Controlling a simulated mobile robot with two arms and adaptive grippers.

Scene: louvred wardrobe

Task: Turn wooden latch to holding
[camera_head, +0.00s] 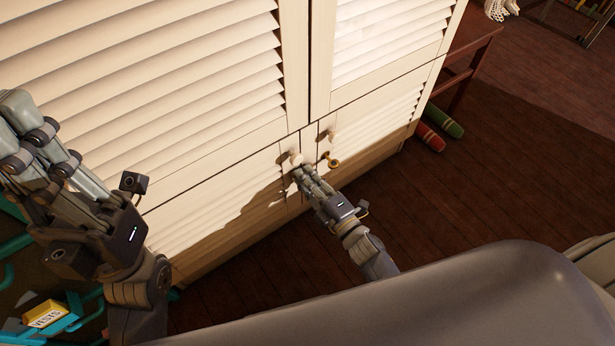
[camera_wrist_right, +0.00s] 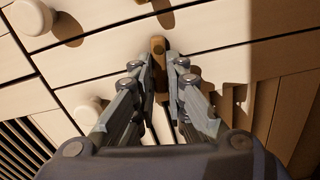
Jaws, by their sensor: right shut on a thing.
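The wooden latch (camera_wrist_right: 158,47) is a small brown bar on the cream wardrobe front, in the right wrist view. My right gripper (camera_wrist_right: 160,72) is shut on it, with a finger on either side. In the head view my right gripper (camera_head: 299,171) reaches the door front just below a round pale knob (camera_head: 295,158) and hides the latch. My left gripper (camera_head: 35,130) is at the left of the head view, away from the latch; its fingertips run to the picture edge, so its opening is unclear.
The louvred wardrobe (camera_head: 215,113) fills the upper left, its doors closed. A second pale knob (camera_head: 331,136) and a brass fitting (camera_head: 331,161) sit right of my right gripper. A green roll (camera_head: 446,121) and a red roll (camera_head: 430,137) lie on the floor. A yellow box (camera_head: 46,315) is lower left.

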